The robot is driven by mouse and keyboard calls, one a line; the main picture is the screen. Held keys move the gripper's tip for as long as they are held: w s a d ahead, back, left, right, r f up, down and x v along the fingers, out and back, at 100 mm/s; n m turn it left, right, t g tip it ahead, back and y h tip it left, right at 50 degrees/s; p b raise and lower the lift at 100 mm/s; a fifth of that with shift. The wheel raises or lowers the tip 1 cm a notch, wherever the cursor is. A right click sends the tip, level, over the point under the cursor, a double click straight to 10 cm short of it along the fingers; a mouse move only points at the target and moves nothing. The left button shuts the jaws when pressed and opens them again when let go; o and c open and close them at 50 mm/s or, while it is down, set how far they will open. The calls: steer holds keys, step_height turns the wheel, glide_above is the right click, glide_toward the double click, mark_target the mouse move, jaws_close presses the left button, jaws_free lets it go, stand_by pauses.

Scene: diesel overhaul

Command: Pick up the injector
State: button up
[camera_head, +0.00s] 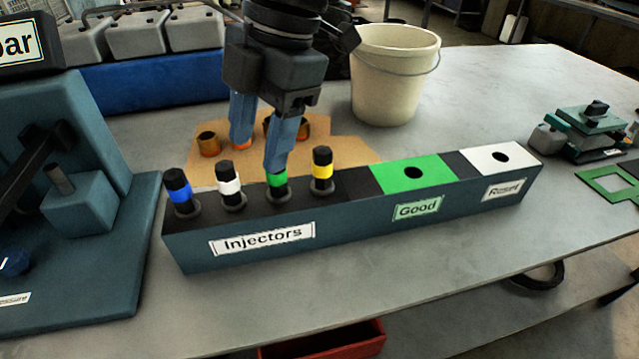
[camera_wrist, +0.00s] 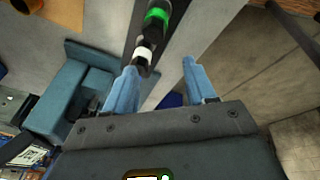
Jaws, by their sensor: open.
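Four-slot dark "Injectors" rack (camera_head: 200,251) stands on the grey table. Upright in it are injectors with a blue band (camera_head: 180,192), a white band (camera_head: 229,186), a green band (camera_head: 277,188) and a yellow band (camera_head: 322,170). The task does not say which one. My gripper (camera_head: 260,152) is open and empty, pointing down above the rack's back side; one finger overlaps the green-banded injector's top in the head view. In the wrist view, the white-banded injector (camera_wrist: 144,54) appears beside the left fingertip of my gripper (camera_wrist: 158,70), and the green-banded one (camera_wrist: 157,17) lies farther up. Contact cannot be told.
The rack's green "Good" section (camera_head: 388,181) and white "Reset" section (camera_head: 476,162) each have a hole. A cardboard piece (camera_head: 345,150) with copper-coloured cups lies behind. A cream bucket (camera_head: 390,85) stands at the back, a teal machine (camera_head: 115,190) at the left.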

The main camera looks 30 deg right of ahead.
mark_target(322, 150)
steer(key=d+h, duration=0.1)
steer(key=d, duration=0.1)
steer(key=d+h, duration=0.1)
steer(key=d, duration=0.2)
steer(key=d+g+h, duration=0.1)
steer(key=d, duration=0.2)
steer(key=shift+s+d+r+m, duration=0.15)
steer(key=shift+s+r+m, duration=0.1)
steer(key=shift+s+m, duration=0.15)
steer(key=shift+d+f, duration=0.1)
steer(key=shift+f, duration=0.65)
steer(key=shift+w+a+f, duration=0.1)
steer(key=shift+f, duration=1.45)
steer(key=shift+w+a+f, duration=0.1)
steer(key=shift+f, duration=1.4)
steer(key=shift+c, duration=0.4)
jaws_close()
